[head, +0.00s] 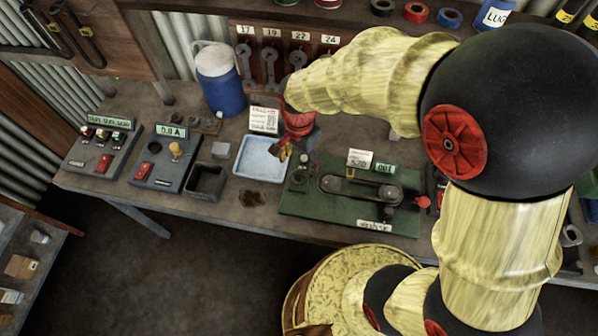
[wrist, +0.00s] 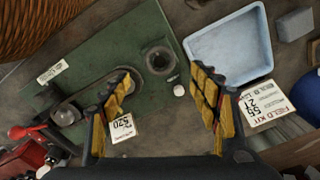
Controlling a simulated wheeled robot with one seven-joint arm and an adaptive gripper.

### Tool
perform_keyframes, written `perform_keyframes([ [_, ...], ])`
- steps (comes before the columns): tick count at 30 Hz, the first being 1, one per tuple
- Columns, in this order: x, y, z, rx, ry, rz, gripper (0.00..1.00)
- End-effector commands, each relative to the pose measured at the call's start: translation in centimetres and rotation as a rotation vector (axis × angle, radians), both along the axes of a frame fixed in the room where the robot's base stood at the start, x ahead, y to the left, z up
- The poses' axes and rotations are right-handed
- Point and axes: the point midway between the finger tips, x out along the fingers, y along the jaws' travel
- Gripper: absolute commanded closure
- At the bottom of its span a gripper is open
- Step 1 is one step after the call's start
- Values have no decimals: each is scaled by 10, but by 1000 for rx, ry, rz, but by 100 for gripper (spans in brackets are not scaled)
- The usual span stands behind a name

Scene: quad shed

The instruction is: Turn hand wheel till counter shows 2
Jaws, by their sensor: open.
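A green board (head: 345,222) carries a dark belt (head: 350,186) running around two pulleys. Its counter (head: 385,168) seems to read 001. A dark round part with a central hole (wrist: 158,58) sits at the board's other end. I cannot tell for sure which part is the hand wheel. My gripper (head: 288,150) is open and empty, above the board's left back corner and the blue tray. Its yellow-padded fingers (wrist: 165,105) are apart in the wrist view.
A blue tray (head: 241,171) lies left of the board. A small dark bin (head: 206,184) and two control boxes stand farther left. A blue jug (head: 222,95) and hanging wrenches (head: 270,65) are behind. A white card reading 520 (wrist: 122,128) stands by the belt.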

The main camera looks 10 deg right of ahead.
Motion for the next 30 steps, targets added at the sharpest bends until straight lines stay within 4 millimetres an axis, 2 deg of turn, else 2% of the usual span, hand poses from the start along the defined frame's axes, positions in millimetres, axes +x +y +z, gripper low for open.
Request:
perform_keyframes([
  [9,-1,-1,-50,-1,4,3,38],
  [13,-1,0,-63,-1,2,3,38],
  [18,-1,0,-70,0,0,4,38],
  [25,-1,0,-70,0,0,4,38],
  [30,-1,0,-70,0,0,4,48],
])
